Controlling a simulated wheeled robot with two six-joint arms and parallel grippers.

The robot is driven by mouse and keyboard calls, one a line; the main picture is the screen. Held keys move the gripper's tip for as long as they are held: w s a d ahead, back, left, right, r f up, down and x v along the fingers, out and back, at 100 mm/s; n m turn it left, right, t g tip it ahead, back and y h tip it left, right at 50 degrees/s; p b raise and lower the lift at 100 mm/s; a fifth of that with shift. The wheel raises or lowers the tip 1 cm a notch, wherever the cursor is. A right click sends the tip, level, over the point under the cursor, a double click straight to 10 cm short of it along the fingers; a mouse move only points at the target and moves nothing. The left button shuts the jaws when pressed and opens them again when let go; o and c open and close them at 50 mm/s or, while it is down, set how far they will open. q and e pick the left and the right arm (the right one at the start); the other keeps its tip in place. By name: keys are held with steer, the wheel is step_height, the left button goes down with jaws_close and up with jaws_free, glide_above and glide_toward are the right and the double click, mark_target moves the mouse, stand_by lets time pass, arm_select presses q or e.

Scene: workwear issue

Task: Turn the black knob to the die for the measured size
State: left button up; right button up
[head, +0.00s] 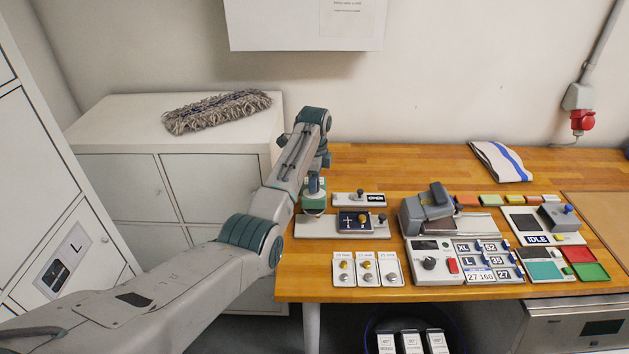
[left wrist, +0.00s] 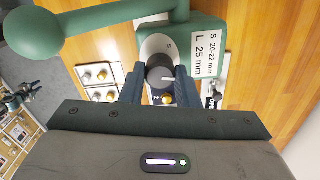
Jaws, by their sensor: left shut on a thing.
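The black knob (left wrist: 157,78) sits on a grey round base of the green press (left wrist: 205,32) in the left wrist view. A white line on the knob runs sideways towards the right finger. A label (left wrist: 205,57) on the press reads S 20-22 mm and L 25 mm. My left gripper (left wrist: 160,84) is shut on the knob, one dark finger on each side. In the head view my left gripper (head: 314,180) is above the green press (head: 314,200), and the arm mostly hides its fingers and the knob. My right gripper is not in view.
Sample cards (head: 366,270) marked in millimetres lie at the table's front edge. An OPEN sign (head: 376,199) and a grey plate with a dark block stand right of the press. A grey machine (head: 432,262) with size tiles stands further right. White cabinets (head: 160,125) are at the left.

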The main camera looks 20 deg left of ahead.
arm_select(q)
steer(key=m, duration=0.6)
steer(key=shift+r+m, duration=0.1)
steer(key=shift+m, duration=0.2)
stand_by(0.4)
steer(key=o, duration=1)
